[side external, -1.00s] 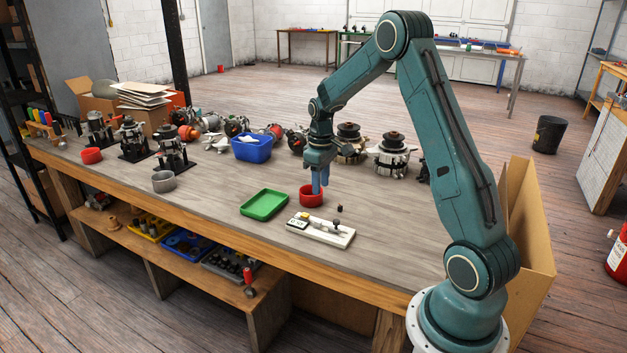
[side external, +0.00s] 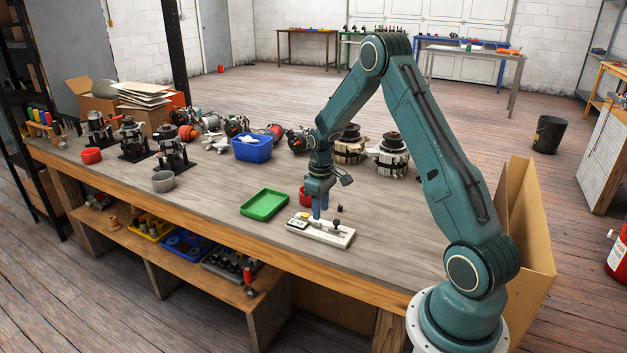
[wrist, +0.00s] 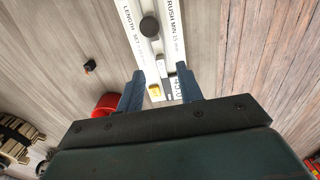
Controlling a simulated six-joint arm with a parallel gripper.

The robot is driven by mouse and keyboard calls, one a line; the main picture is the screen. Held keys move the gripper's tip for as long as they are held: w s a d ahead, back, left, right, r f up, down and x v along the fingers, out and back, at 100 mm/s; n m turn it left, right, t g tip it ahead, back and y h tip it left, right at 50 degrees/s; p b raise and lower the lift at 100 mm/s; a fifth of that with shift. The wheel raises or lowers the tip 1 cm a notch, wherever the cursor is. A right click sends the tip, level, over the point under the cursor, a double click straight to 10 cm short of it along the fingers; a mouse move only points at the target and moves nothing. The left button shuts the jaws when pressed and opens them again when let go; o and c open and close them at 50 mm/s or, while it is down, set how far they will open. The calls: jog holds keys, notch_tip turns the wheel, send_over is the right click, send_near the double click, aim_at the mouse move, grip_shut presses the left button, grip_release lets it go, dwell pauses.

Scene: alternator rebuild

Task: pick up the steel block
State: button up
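My gripper (side external: 319,214) is over the white gauge fixture (side external: 338,239) on the bench. In the wrist view its two blue fingers (wrist: 160,72) are apart, one on each side of the fixture's middle strip. A small grey block (wrist: 161,67), which may be the steel block, shows between the fingertips on the fixture. A small yellowish piece (wrist: 155,92) lies just nearer to the palm. I cannot tell the fingers' height above the block, and the block is too small to make out in the side view.
A black knob (wrist: 149,27) stands on the fixture. A red cup (side external: 305,197) is just behind my gripper, and a small black part (side external: 340,208) lies to the right. A green tray (side external: 264,204) is to the left.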

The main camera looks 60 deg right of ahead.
aim_at(321, 222)
jog(key=shift+s+f, duration=0.1)
jog(key=shift+f, duration=2)
grip_shut()
